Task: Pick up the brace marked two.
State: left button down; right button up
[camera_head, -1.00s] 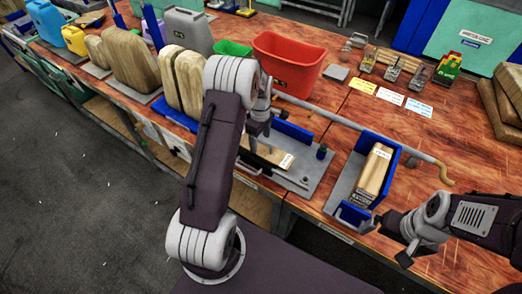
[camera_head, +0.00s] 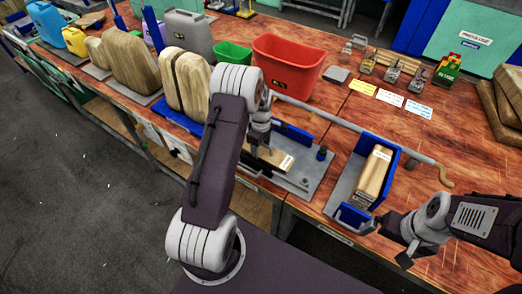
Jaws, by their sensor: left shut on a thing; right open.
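A flat wooden piece (camera_head: 271,157) with a white label lies over the grey base plate (camera_head: 318,172) of a blue-backed fixture. Its label is too small to read. My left gripper (camera_head: 255,147) points down at this piece's far-left part and is shut on it; the fingertips are partly hidden by my arm. A second wooden block (camera_head: 374,172) with a label stands in a blue and grey holder (camera_head: 345,186) to the right, its marking also unreadable. My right gripper (camera_head: 388,242) is open and empty, just in front of that holder near the table edge.
A long grey lever (camera_head: 350,124) with a brown handle runs above the fixture and holder. A red bin (camera_head: 289,65) and green bin (camera_head: 233,52) stand behind. Several small items and cards (camera_head: 390,97) lie at the back right. Table right of the holder is mostly clear.

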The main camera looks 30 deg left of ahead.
aim_at(263, 149)
pick_arm(q)
jog(key=r, duration=0.4)
jog(key=shift+w+d+r, duration=0.2)
jog(key=shift+w+d, duration=0.1)
jog(key=w+d+r, duration=0.6)
jog(key=d, duration=0.2)
jog(key=shift+d+r+b, duration=0.3)
jog(key=shift+d+b, duration=0.05)
jog(key=shift+d, duration=0.05)
